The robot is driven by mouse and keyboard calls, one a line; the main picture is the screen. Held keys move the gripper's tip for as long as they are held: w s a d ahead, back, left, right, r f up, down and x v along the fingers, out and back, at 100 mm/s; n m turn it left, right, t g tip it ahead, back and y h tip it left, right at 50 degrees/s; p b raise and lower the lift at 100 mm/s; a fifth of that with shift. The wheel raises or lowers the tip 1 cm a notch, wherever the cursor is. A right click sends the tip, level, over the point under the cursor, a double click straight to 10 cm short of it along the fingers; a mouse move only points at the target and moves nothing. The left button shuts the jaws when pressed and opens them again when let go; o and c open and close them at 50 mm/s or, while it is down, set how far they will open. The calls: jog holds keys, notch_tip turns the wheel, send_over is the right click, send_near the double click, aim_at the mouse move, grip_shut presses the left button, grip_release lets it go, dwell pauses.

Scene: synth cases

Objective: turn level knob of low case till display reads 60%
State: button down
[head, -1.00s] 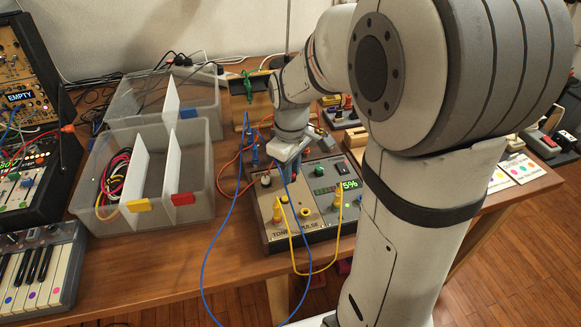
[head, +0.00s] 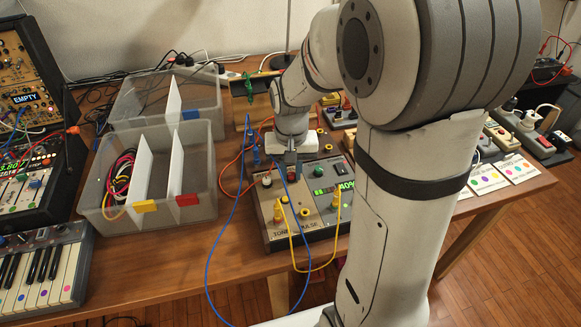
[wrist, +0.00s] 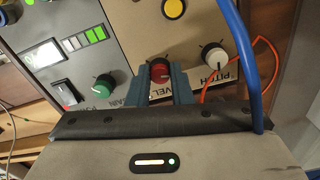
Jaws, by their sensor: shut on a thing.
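The low case (head: 327,225) is a grey sloped panel with jacks, knobs and a green display. Its level knob (wrist: 159,72) is red, with "VEL" of its label showing in the wrist view. My gripper (wrist: 160,80) is shut on this knob, one finger on each side; from the head, my gripper (head: 290,172) comes down on the panel from above. The display (head: 345,187) seems to read 40, with its right end cut off by my arm. In the wrist view, the bar meter (wrist: 83,40) is partly lit green.
A green knob (wrist: 104,85) and a cream pitch knob (wrist: 214,53) flank the level knob closely. Blue (head: 238,215) and yellow (head: 300,262) cables loop at the case's front. A clear divided bin (head: 205,205) stands left. Bare table lies before the bin.

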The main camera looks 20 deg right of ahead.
aim_at(291, 174)
jog(key=shift+m, duration=1.2)
jog(key=c, duration=1.3)
grip_release()
notch_tip(291, 174, up, 8)
jog(key=shift+f+p, duration=0.1)
jog(key=shift+p, duration=0.85)
